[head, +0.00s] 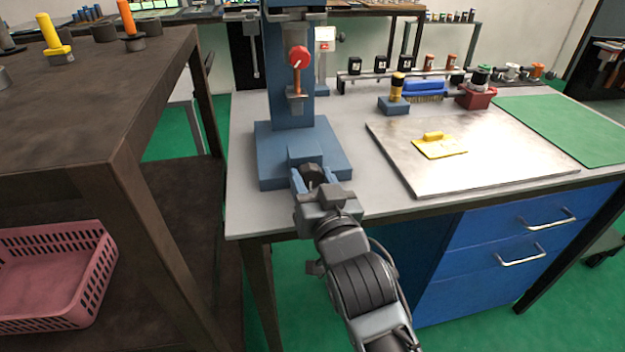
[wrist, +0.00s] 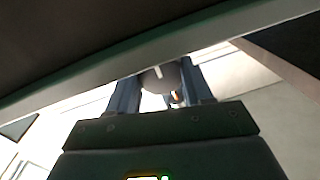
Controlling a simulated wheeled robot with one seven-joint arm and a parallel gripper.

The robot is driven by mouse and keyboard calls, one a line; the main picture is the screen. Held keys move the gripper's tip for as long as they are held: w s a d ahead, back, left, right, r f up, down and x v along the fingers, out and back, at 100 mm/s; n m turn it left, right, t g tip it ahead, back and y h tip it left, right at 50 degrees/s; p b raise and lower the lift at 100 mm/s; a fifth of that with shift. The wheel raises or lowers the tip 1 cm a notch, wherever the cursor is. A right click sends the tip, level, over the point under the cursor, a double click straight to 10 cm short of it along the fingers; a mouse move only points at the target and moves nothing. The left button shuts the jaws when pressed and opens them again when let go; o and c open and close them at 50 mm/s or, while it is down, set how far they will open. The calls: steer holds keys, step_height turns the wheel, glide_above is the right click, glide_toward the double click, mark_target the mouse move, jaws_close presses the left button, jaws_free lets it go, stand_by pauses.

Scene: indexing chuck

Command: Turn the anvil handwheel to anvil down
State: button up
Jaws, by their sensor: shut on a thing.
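The blue press (head: 292,110) stands on the grey table, with a red knob (head: 299,57) bearing a white mark on its column. Low at the front of its blue base is the dark round anvil handwheel (head: 314,173). My gripper (head: 311,183) reaches it from the front, one blue finger on each side, shut on the wheel. In the wrist view the handwheel (wrist: 161,80) shows grey between the two fingers, with a short white mark near its top. Part of the wheel is hidden by my fingers, and I cannot read any position labels.
A metal plate (head: 400,165) with a yellow piece (head: 440,148) lies to the right on the table. Behind it are a blue brush (head: 424,90) and a red block (head: 476,96). A brown bench (head: 90,110) stands close on the left, with a pink basket (head: 60,272) below.

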steer(key=n+p, duration=0.2)
steer(key=n, duration=0.2)
steer(key=shift+r, duration=0.15)
steer(key=n+p, duration=0.1)
steer(key=n, duration=0.1)
steer(key=n+p, duration=0.2)
steer(key=n, duration=0.1)
steer(key=shift+a+g+h, duration=0.1)
steer(key=shift+g+h, duration=0.2)
steer(key=n+p, duration=0.1)
steer(key=n, duration=0.3)
steer(key=shift+s+h+p, duration=0.1)
steer(key=shift+h+p, duration=0.2)
steer(key=shift+p, duration=0.05)
steer(key=n+p, duration=0.1)
steer(key=n, duration=0.3)
steer(key=shift+a+h, duration=0.15)
steer(key=shift+h, duration=0.15)
steer(key=n, duration=0.2)
steer(key=n+p, duration=0.1)
steer(key=n, duration=0.1)
steer(key=shift+f+n, duration=0.2)
steer(key=shift+n, duration=0.1)
steer(key=n+h+p, duration=0.1)
steer(key=n, duration=0.3)
steer(key=n+t, duration=0.1)
steer(key=n, duration=0.3)
steer(key=shift+f+p, duration=0.15)
steer(key=shift+p, duration=0.25)
steer(key=shift+n, duration=2.1)
